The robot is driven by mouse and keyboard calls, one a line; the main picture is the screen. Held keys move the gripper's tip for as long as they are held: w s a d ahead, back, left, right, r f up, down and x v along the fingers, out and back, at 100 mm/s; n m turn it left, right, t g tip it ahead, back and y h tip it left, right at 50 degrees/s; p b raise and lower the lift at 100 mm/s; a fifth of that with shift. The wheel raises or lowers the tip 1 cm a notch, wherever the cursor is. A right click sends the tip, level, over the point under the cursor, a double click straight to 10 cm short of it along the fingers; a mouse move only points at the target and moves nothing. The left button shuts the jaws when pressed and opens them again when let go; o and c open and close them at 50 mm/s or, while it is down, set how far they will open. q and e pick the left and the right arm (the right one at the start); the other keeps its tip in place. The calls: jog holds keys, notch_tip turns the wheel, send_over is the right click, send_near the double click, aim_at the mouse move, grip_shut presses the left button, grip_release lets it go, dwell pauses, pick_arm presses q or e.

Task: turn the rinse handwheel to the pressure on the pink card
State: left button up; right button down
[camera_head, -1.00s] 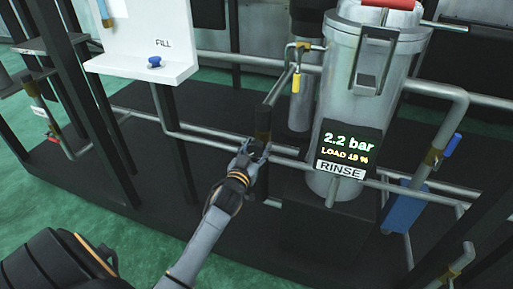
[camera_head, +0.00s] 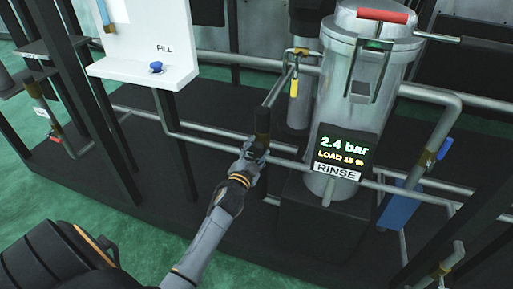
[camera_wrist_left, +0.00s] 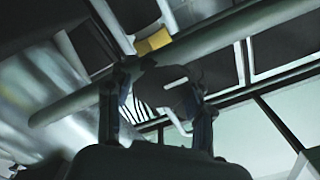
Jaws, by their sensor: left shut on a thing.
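My left gripper (camera_head: 256,150) is at the pipework left of the grey cylindrical vessel (camera_head: 350,95). In the left wrist view its two fingers (camera_wrist_left: 159,108) stand either side of a dark rounded part (camera_wrist_left: 165,88), which looks like the handwheel, and it is shut on it. In the head view the gripper mostly hides the wheel. The display (camera_head: 342,152) on the vessel reads 2.4 bar in green, with a small yellow load line below. A white RINSE label (camera_head: 337,172) sits under it. I see no pink card. My right gripper is not in view.
A white panel marked FILL (camera_head: 150,45) with a blue knob (camera_head: 155,67) stands left. A yellow-handled valve (camera_head: 294,82) is above the gripper. Pipes run along both sides, and a blue-handled valve (camera_head: 444,149) is at right. Green floor (camera_head: 150,225) is open in front.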

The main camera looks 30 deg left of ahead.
pick_arm(q)
jog(key=shift+m, duration=0.9)
jog(key=o, duration=1.2)
jog(key=v, duration=1.2)
jog(key=shift+f, duration=0.1)
